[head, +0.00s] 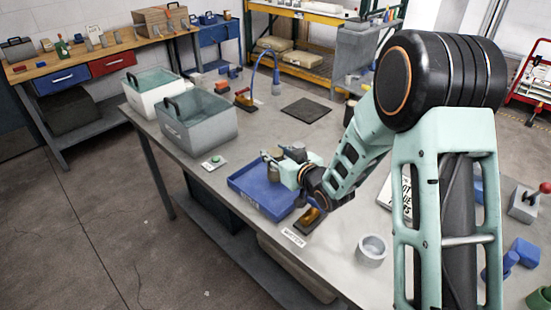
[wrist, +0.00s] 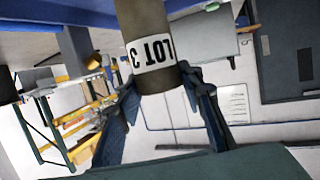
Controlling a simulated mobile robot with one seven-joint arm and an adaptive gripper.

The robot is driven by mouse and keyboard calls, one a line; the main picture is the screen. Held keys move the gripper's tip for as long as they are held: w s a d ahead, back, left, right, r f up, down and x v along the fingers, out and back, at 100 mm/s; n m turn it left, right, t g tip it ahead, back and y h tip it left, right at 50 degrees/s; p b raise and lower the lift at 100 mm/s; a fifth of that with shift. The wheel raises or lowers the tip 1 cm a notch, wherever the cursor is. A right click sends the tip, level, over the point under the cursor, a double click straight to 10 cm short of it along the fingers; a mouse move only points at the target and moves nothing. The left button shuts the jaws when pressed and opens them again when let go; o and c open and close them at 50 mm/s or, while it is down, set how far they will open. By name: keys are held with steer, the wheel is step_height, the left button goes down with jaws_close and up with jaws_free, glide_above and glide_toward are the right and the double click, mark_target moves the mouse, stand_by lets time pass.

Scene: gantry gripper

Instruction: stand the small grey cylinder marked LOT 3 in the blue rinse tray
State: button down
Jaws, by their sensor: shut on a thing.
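The small grey cylinder marked LOT 3 (wrist: 146,22) is between the fingers of my gripper (wrist: 160,78) in the wrist view, its label upside down there. The fingers are shut on it near the end nearer the camera. In the head view my gripper (head: 287,166) is over the back right part of the blue tray (head: 247,192). The arm hides that tray's right side. A grey-brown shape at the gripper tip looks like the held cylinder (head: 273,157); I cannot tell its exact height above the tray.
Two open bins, one white (head: 152,97) and one grey (head: 197,130), stand left of the tray. A round green button (head: 215,160) lies between bin and tray. A dark mat (head: 306,110) lies behind. A light grey ring-like cup (head: 371,250) stands in front right.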

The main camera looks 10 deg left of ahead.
steer(key=shift+f, duration=1)
steer(key=shift+f, duration=0.25)
steer(key=c, duration=1.3)
jaws_free()
steer(key=shift+r, duration=0.1)
steer(key=shift+r+p, duration=0.2)
steer(key=shift+p, duration=0.1)
steer(key=b+v, duration=0.2)
steer(key=v, duration=1)
steer(key=shift+f, duration=0.1)
